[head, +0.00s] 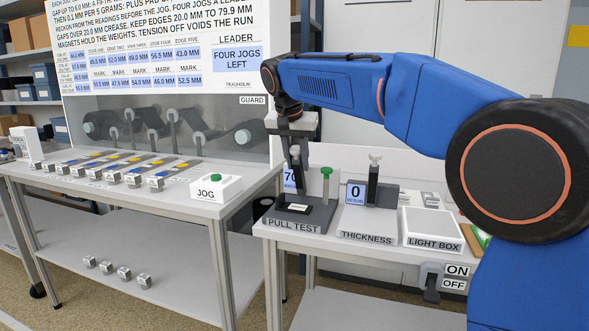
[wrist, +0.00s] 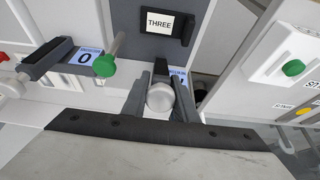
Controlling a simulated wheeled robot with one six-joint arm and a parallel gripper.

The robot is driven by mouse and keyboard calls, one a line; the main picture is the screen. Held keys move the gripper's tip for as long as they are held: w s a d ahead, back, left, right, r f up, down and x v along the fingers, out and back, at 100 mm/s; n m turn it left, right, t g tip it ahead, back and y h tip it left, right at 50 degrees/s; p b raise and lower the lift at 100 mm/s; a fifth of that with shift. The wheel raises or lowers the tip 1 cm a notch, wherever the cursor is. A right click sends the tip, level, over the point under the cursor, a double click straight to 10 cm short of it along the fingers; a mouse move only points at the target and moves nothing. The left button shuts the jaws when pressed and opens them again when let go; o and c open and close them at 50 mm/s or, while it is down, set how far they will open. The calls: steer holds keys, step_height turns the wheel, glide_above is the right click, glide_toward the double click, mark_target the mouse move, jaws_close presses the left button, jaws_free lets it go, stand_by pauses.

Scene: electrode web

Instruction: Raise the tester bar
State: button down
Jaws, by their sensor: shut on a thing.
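The pull test stand (head: 287,222) is on the right-hand table, with a dark upright and a blue readout showing 70 partly covered. My gripper (head: 295,150) points down over the upright. In the wrist view, my gripper (wrist: 160,90) is shut on a round pale knob (wrist: 160,97) between its dark fingers. I take the knob to be the end of the tester bar; most of the bar is hidden. A green-topped post (head: 326,180) stands beside the upright; its green knob also shows in the wrist view (wrist: 103,66). A dark pad labelled THREE (wrist: 171,22) is on the stand's base.
The thickness gauge (head: 372,192), reading 0, and the light box (head: 431,228) stand to the right on the same table. On the left table are a JOG button box (head: 216,188) and a row of small weights. A gap separates the tables.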

steer(key=shift+w+d+r+g, duration=0.1)
steer(key=shift+w+d+g, duration=0.1)
steer(key=shift+w, duration=0.15)
steer(key=shift+w+d+r+g, duration=0.1)
steer(key=shift+w+g, duration=0.1)
steer(key=shift+w, duration=0.15)
steer(key=shift+w+d+r, duration=0.1)
steer(key=shift+w+d, duration=0.15)
steer(key=shift+w, duration=0.35)
steer(key=shift+w+d, duration=0.2)
steer(key=shift+w, duration=0.4)
steer(key=c, duration=1.7)
jaws_free()
steer(key=shift+w, duration=0.1)
steer(key=shift+c, duration=0.2)
steer(key=v, duration=1.7)
steer(key=shift+d+r, duration=0.15)
steer(key=shift+r, duration=0.05)
